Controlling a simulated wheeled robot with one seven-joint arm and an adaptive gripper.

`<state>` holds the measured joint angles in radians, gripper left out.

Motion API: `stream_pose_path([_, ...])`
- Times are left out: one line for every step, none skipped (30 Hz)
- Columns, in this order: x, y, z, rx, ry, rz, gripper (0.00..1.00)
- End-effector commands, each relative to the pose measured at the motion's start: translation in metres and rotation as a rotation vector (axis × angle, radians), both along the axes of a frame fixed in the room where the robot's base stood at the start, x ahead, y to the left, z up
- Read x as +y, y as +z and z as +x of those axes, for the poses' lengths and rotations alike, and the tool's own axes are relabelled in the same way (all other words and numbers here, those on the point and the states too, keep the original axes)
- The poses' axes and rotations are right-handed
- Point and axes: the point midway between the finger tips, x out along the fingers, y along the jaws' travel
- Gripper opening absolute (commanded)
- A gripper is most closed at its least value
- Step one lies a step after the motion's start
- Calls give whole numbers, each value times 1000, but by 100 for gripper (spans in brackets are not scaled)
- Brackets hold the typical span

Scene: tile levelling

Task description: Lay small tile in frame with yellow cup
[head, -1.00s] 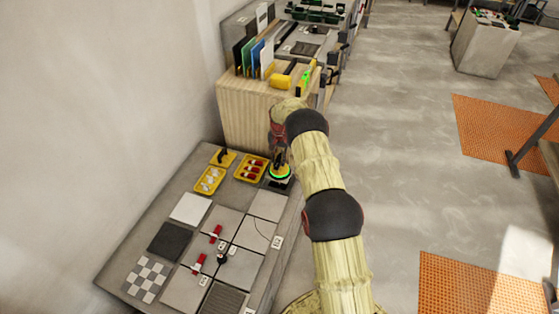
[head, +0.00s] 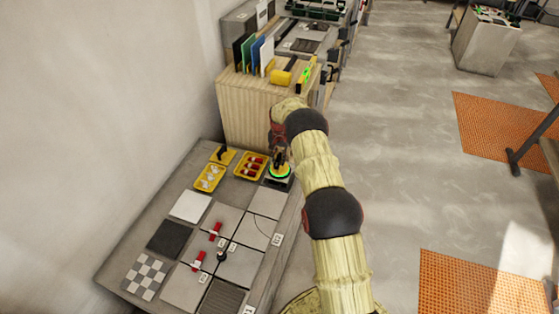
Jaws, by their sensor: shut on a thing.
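The yellow cup (head: 280,173), a round disc with a green-lit rim and a dark top, is at the back right of the grey tile table. My gripper (head: 279,160) is directly above it, shut on its dark top. The cup is over a dark square holder (head: 272,184) at the table's back right; I cannot tell whether they touch. My arm hides part of this spot. Which tile is the small tile, and whether one is under the cup, I cannot tell. Several grey tiles (head: 233,264) lie in a grid at the front right, and a white tile (head: 190,207) lies left of them.
A dark tile (head: 170,240) and a checkered tile (head: 146,277) lie at the left. Red clips (head: 215,231) and a small black knob (head: 221,255) sit on the grid. Yellow trays (head: 210,178) stand at the back. A wooden cabinet (head: 245,110) stands behind the table.

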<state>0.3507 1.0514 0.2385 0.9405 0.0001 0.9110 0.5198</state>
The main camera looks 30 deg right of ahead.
Motion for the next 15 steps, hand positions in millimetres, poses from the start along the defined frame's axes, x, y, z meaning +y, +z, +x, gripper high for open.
stream_pose_path([0,1,1,-3,0,-2,0])
stream_pose_path([0,1,1,-3,0,-2,0])
stream_pose_path([0,0,1,-3,0,-2,0])
stream_pose_path([0,-1,1,-2,0,-1,0])
stream_pose_path([0,-2,1,-2,0,-1,0])
stream_pose_path([0,-3,1,-2,0,-1,0])
stream_pose_path([0,-4,1,-2,0,-1,0])
stream_pose_path([0,-4,1,-2,0,-1,0])
stream_pose_path([0,-6,1,-2,0,-1,0])
stream_pose_path([-1,-6,1,-2,0,-1,0])
stream_pose_path([-1,-7,1,-2,0,-1,0])
stream_pose_path([-1,-8,1,-2,0,-1,0])
stream_pose_path([-1,-9,1,-2,0,-1,0])
stream_pose_path([0,-10,1,-2,0,-1,0])
stream_pose_path([-1,-11,1,-2,0,-1,0])
